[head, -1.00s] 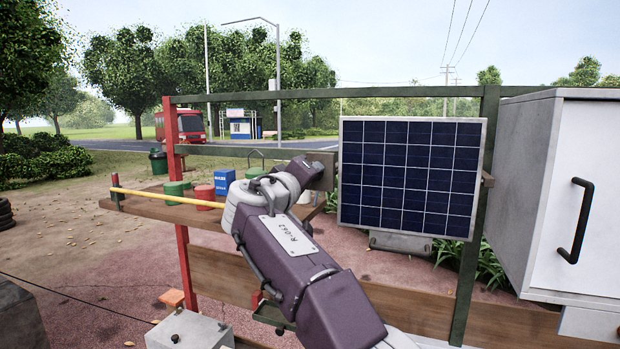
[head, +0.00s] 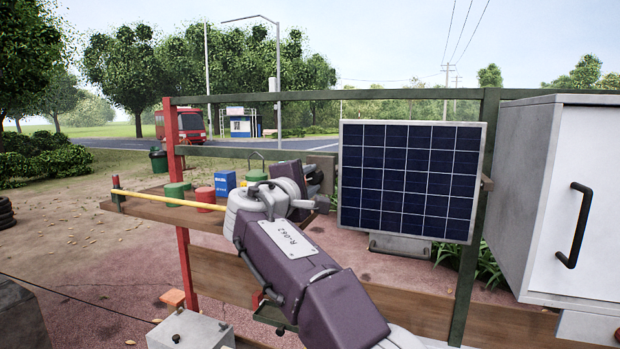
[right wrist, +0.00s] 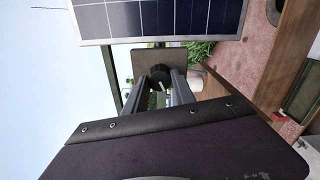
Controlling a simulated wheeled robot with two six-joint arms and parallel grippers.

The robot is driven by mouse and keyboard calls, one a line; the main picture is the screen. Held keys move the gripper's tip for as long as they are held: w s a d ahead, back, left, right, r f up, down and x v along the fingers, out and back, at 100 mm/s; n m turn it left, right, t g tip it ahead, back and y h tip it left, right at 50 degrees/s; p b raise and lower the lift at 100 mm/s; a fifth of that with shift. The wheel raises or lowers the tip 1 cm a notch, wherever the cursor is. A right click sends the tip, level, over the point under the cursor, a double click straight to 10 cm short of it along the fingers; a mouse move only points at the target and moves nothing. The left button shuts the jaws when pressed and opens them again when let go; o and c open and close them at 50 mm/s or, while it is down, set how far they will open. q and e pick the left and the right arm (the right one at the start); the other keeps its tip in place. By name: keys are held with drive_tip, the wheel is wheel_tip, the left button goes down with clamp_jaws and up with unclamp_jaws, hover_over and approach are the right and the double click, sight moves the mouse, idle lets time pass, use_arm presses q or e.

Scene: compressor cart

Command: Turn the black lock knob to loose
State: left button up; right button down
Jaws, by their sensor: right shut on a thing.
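The black lock knob (right wrist: 160,73) shows in the right wrist view, in front of a flat brown plate (right wrist: 146,59) beside the solar panel (right wrist: 160,18). A small pale mark shows on the knob's face. My right gripper (right wrist: 162,79) has a finger on each side of the knob and is shut on it. In the head view my right gripper (head: 313,178) is at the left of the solar panel (head: 408,180), partly behind my own wrist, and the knob cannot be made out there. My left gripper is not in view.
A wooden shelf (head: 150,207) with red, green and blue cans stands to the left behind my arm. A yellow bar (head: 165,198) runs along it. A white cabinet (head: 580,200) with a black handle stands at the right. A green rail (head: 400,92) crosses above.

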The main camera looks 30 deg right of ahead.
drive_tip(key=shift+r+n, duration=0.1)
drive_tip(key=shift+n, duration=0.5)
drive_tip(key=c, duration=1)
unclamp_jaws()
drive_tip(key=shift+w, duration=0.1)
drive_tip(key=shift+c, duration=0.2)
drive_tip(key=shift+a+f, duration=0.2)
drive_tip(key=b+v, duration=0.3)
drive_tip(key=v, duration=0.5)
drive_tip(key=shift+s+a+b, duration=0.25)
drive_tip(key=shift+s+b, duration=0.15)
